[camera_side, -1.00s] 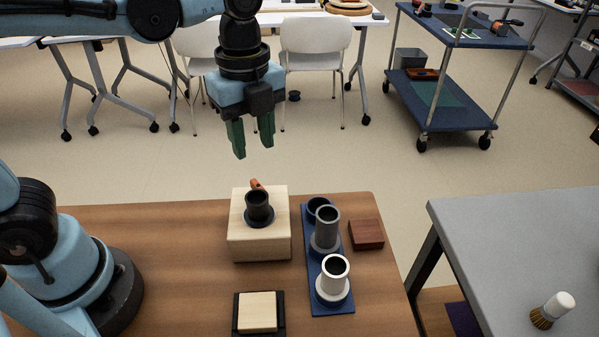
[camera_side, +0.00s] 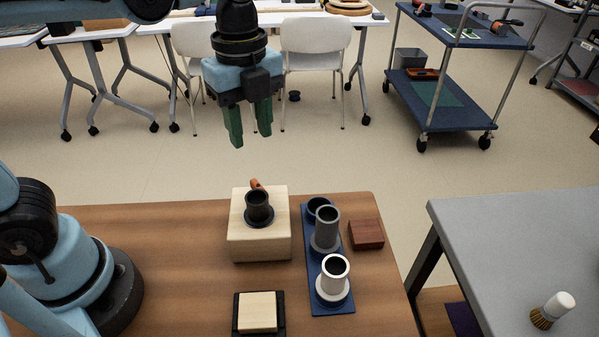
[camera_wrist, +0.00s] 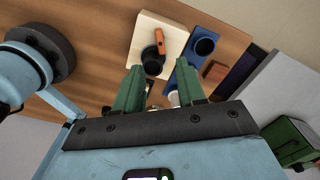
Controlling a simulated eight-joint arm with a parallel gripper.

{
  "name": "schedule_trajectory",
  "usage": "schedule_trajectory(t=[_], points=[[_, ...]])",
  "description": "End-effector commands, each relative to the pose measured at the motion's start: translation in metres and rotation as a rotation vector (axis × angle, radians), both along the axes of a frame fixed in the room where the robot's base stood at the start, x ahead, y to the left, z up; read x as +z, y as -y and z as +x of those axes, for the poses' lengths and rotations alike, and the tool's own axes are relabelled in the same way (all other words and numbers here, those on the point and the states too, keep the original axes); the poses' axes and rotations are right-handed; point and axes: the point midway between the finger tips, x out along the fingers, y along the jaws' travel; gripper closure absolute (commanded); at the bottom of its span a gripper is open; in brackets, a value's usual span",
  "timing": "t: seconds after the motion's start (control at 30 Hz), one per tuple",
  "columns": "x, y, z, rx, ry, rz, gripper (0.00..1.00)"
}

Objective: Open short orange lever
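The short orange lever (camera_side: 256,184) shows as a small tip behind a black cylinder (camera_side: 258,205) on a pale wooden block (camera_side: 259,242). In the wrist view the orange lever (camera_wrist: 160,41) shows more fully, beside the black cylinder (camera_wrist: 152,62) on the pale block (camera_wrist: 137,45). My gripper (camera_side: 250,138) hangs well above the block, fingers pointing down. Its two green fingers are apart with nothing between them; they also show in the wrist view (camera_wrist: 160,80). My gripper does not touch the lever.
A blue plate (camera_side: 311,286) right of the block carries a grey cylinder (camera_side: 326,230), a white cylinder (camera_side: 335,275) and a dark ring. A red-brown block (camera_side: 366,235) lies farther right. A black-framed pale square (camera_side: 258,312) lies in front. The table's left middle is clear.

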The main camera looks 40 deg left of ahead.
Motion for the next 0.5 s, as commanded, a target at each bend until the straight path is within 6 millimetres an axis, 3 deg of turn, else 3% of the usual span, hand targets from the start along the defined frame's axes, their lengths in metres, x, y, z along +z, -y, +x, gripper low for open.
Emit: schedule_trajectory(t=[0.5], points=[[-0.074,0.000,0.000,0.000,0.001,0.001,0.61]])
